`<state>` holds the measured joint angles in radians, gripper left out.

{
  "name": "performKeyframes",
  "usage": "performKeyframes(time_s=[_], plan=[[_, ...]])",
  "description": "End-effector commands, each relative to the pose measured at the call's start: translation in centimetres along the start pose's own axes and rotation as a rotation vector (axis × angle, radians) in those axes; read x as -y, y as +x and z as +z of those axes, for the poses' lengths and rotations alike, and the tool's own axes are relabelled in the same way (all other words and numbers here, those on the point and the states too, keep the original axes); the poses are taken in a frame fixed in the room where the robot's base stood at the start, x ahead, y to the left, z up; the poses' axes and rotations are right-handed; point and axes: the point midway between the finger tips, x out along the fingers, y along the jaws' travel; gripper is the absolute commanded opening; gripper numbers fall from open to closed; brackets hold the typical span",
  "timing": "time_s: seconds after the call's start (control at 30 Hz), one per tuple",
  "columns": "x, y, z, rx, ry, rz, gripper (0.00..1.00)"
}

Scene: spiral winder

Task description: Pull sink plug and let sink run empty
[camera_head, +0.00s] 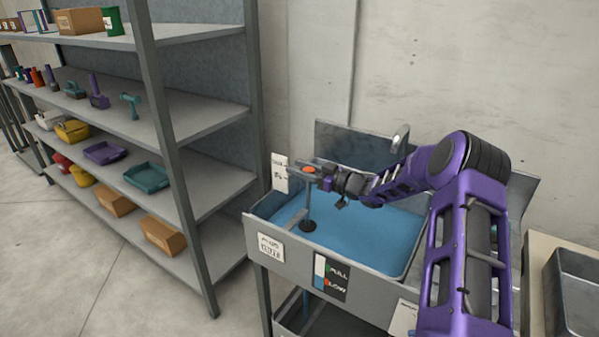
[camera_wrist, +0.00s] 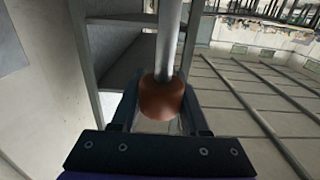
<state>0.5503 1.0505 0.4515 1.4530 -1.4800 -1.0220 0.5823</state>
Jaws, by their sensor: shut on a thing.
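The sink (camera_head: 275,207) is a metal basin with blue water (camera_head: 360,235) in it. The sink plug (camera_head: 308,226) is a dark disc at the left part of the basin, with a grey rod (camera_head: 307,203) rising from it to an orange knob (camera_head: 309,169). My gripper (camera_head: 308,171) is shut on the knob above the basin. In the wrist view the orange-brown knob (camera_wrist: 161,98) sits between the fingers, with the rod (camera_wrist: 168,40) running away from it. I cannot tell whether the plug is seated or lifted clear of the drain.
A tall metal shelf (camera_head: 187,130) with tools, bins and boxes stands at the left. A faucet (camera_head: 400,139) stands at the sink's back. A counter with a metal tray (camera_head: 575,290) is at the right. Open floor (camera_head: 60,260) lies at the lower left.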

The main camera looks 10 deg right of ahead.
Motion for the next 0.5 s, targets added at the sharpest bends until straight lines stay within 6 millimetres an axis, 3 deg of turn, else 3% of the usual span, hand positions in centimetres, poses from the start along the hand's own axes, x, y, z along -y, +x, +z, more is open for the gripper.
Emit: performKeyframes(time_s=[0.1, 0.13, 0.27, 0.5], plan=[[-0.11, 0.10, -0.71, -0.013, -0.005, 0.000, 0.00], [-0.12, 0.11, -0.74, -0.014, -0.005, 0.000, 0.50], [-0.10, 0.09, -0.61, -0.012, -0.004, 0.000, 0.74], [-0.07, 0.06, -0.42, -0.009, -0.002, 0.000, 0.75]])
